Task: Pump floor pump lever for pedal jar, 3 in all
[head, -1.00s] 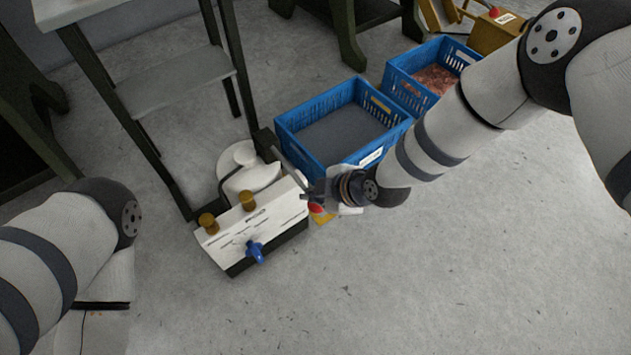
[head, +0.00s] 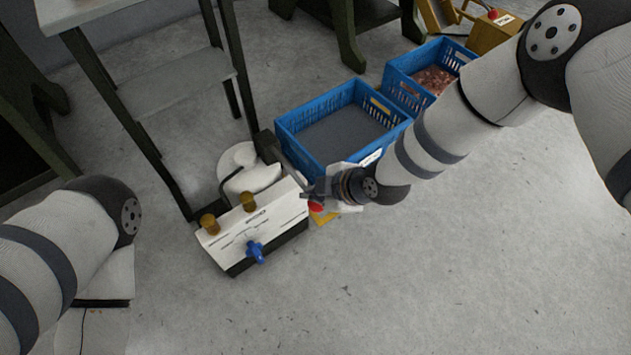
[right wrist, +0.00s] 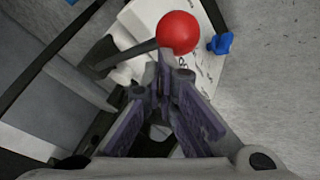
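The pump is a white slanted box (head: 252,232) with two brass knobs and a blue valve handle (head: 255,252); the blue handle also shows in the right wrist view (right wrist: 221,43). A rounded white vessel (head: 247,170) stands behind it. A dark lever (head: 290,160) runs along its right end, and a red ball knob (head: 316,207) shows beside my right gripper. In the right wrist view the red ball (right wrist: 178,33) tops the dark lever, just past the fingertips. My right gripper (right wrist: 168,75) has its fingertips together at the lever's ball end; contact is unclear. My left gripper is out of view.
A blue crate with grey contents (head: 290,130) stands close behind my right gripper. Another blue crate (head: 396,88) holds copper-coloured pieces. A table frame (head: 135,125) stands at the left. The floor in front is clear.

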